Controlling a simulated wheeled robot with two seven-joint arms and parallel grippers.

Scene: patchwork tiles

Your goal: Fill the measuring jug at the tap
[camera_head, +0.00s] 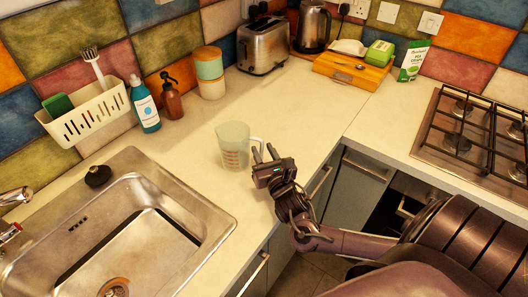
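The measuring jug (232,152) is clear with red markings. It stands upright on the worktop, right of the sink, its handle (258,143) pointing right. I cannot make out its contents. My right gripper (264,153) is at the handle's right end; its two fingers are apart, with a gap between them. I cannot tell whether they touch the handle. The tap (14,198) shows only in part at the left edge, beside the steel sink (222,222). My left gripper is out of view.
A black plug (97,176) lies on the sink's rear rim. A white rack (88,119), blue bottle (145,104), brown pump bottle (171,98) and canister (209,70) line the wall. A toaster (262,45) stands behind the jug. The worktop around the jug is clear. A hob (462,139) is at right.

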